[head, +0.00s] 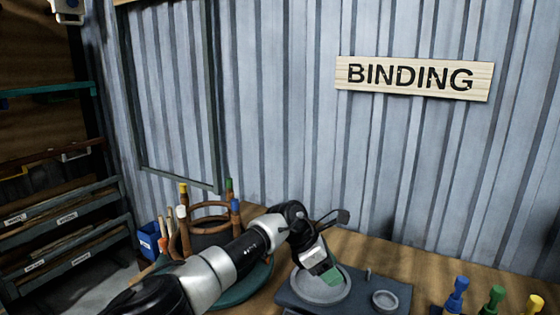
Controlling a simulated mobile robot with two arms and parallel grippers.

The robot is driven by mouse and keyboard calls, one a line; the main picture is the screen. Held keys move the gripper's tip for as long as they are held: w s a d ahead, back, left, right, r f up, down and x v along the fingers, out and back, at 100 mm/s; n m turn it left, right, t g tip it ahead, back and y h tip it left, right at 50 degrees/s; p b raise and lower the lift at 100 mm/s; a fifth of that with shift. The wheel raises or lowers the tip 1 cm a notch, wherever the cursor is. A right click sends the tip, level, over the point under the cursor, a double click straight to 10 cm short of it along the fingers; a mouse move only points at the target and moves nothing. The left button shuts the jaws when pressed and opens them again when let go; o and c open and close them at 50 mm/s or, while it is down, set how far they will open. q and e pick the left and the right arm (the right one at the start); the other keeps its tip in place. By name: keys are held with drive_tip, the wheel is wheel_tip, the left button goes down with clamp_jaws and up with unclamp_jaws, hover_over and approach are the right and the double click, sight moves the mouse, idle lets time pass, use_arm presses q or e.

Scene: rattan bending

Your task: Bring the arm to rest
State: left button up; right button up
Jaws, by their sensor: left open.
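My left arm (215,273) reaches in from the bottom left across the wooden bench. Its gripper (324,268) is open and hangs over a round grey dish (319,291) on a dark grey board (350,298). I see nothing held in it, and cannot tell whether its fingertips touch the dish. My right gripper is not in view.
A rattan frame (209,206) with coloured caps stands on a green round base (262,282), partly behind my arm. A blue bin (149,239) is left of it. A small ring dish (385,300) and coloured pegs (455,294) are right. A BINDING sign (413,78) hangs above.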

use_arm(q)
drive_tip(key=s+d+n+t+h, duration=0.55)
drive_tip(key=d+n+h, duration=0.25)
drive_tip(key=n+h, duration=0.25)
drive_tip(key=s+a+f+n+t+y, duration=0.1)
drive_tip(key=a+f+n+t+y, duration=0.2)
drive_tip(key=a+n+t+y, duration=0.6)
drive_tip(key=s+a+f+n+t+y, duration=0.1)
drive_tip(key=a+f+n+t+y, duration=0.2)
drive_tip(key=a+n, duration=1.15)
drive_tip(key=s+a+f+n+g+y, duration=0.6)
drive_tip(key=s+a+f+n, duration=0.2)
drive_tip(key=s+n, duration=0.35)
drive_tip(key=s+a+f+n+g, duration=0.1)
drive_tip(key=s+a+n+g, duration=0.25)
drive_tip(key=s, duration=0.65)
drive_tip(key=s+a+f+n+g, duration=0.2)
drive_tip(key=s+a+g, duration=0.25)
drive_tip(key=s, duration=0.55)
wheel_tip(320, 180, down, 25)
drive_tip(key=s+a+f+g, duration=0.2)
drive_tip(key=s+a+f, duration=0.1)
drive_tip(key=s+f, duration=1.3)
drive_tip(key=shift+a+f+b, duration=0.15)
drive_tip(key=shift+f+b, duration=0.3)
drive_tip(key=shift+f, duration=0.5)
